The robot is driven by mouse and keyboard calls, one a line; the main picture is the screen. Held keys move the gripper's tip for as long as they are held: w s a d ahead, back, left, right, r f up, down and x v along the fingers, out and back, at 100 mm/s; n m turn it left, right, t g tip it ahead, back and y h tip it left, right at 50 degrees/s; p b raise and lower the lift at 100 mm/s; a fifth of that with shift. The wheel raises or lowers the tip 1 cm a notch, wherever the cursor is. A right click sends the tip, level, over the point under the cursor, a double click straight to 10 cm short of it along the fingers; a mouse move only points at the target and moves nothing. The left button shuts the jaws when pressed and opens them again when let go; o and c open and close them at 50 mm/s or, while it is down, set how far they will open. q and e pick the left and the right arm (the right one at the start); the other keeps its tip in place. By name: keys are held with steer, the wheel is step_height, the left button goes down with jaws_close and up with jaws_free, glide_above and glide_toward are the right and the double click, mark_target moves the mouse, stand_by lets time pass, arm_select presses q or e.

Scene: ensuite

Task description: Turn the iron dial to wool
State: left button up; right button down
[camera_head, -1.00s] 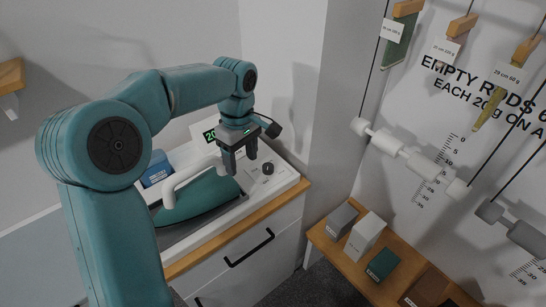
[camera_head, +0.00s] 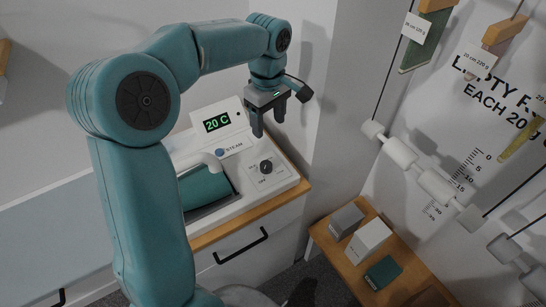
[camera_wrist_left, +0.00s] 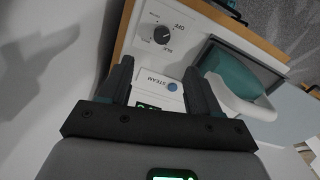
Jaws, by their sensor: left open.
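The iron's dial (camera_head: 265,167) is a small dark knob on a white panel (camera_head: 287,181). In the left wrist view the dial (camera_wrist_left: 162,34) shows a light mark, with OFF printed beside it; the other labels are too small to read surely. The teal iron (camera_head: 205,186) with its white handle lies left of the dial. My left gripper (camera_head: 270,126) is open and empty, pointing down above and behind the dial, apart from it. In the left wrist view its two fingers (camera_wrist_left: 158,78) stand apart, with the dial beyond them. My right gripper does not show.
A display (camera_head: 217,123) reads 20 C, with a blue STEAM button (camera_head: 219,152) below it. The unit stands on a wood-topped white cabinet (camera_head: 238,258) beside a wall. Boxes (camera_head: 369,238) stand on a low wooden bench at right. Rods hang farther right.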

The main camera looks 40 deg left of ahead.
mark_target(267, 165)
arm_select(q)
steer(key=f, duration=0.4)
steer(key=f+p, duration=0.1)
steer(key=f, duration=0.4)
steer(key=s+f, duration=0.1)
steer(key=f, duration=0.4)
steer(key=shift+a+f+p, duration=0.25)
steer(key=shift+a+p, duration=0.05)
steer(key=shift+p, duration=0.1)
steer(key=shift+f, duration=0.4)
steer(key=shift+w+d+f, duration=0.1)
steer(key=shift+w+f, duration=0.15)
steer(key=shift+f, duration=0.2)
steer(key=shift+s, duration=0.15)
steer(key=shift+c, duration=1.2)
steer(key=c, duration=0.8)
